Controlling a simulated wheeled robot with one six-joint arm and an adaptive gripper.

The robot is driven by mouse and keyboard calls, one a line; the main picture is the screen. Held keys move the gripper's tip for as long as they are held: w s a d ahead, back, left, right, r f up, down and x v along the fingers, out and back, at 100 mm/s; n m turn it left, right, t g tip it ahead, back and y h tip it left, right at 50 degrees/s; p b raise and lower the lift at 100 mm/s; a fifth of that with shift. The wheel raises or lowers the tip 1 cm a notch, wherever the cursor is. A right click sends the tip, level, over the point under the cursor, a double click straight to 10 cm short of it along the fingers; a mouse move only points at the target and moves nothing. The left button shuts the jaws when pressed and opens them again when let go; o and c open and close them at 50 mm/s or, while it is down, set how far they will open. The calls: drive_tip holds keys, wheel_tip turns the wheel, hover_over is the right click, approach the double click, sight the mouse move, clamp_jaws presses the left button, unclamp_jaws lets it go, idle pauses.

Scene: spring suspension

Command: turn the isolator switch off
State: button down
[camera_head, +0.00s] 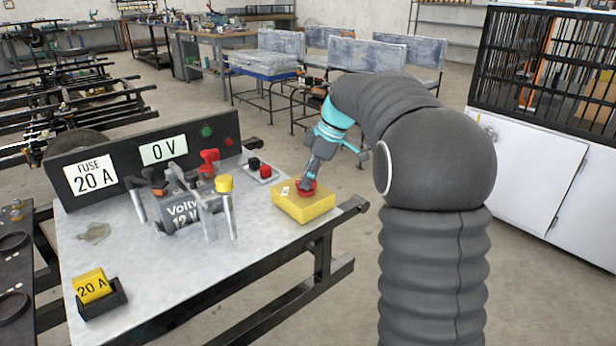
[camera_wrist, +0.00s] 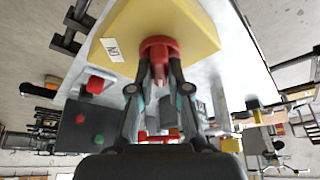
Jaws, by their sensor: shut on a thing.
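The isolator switch is a yellow box (camera_head: 303,208) with a red knob on top, at the right end of the bench. In the wrist view the yellow box (camera_wrist: 205,32) fills the top and the red knob (camera_wrist: 158,42) sits at its edge nearest me. A white label (camera_wrist: 111,49) beside the knob seems to read ON, turned in this view. My gripper (camera_head: 308,184) points down over the box, its fingers shut on the red knob. In the wrist view my gripper (camera_wrist: 159,72) meets the knob, and the fingers hide part of it.
A grey bench (camera_head: 255,240) carries a 12 V battery (camera_head: 186,213) with clamps and a yellow cap. A black panel (camera_head: 130,158) shows FUSE 20 A and 0 V. A yellow 20 A fuse (camera_head: 91,285) sits in a black holder at the front left.

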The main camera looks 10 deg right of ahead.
idle(0.3)
drive_tip(key=c, duration=1.1)
unclamp_jaws()
drive_tip(key=shift+r, duration=0.1)
drive_tip(key=v, duration=1.1)
drive_tip(key=shift+d+r, duration=0.25)
drive_tip(key=shift+r, duration=0.1)
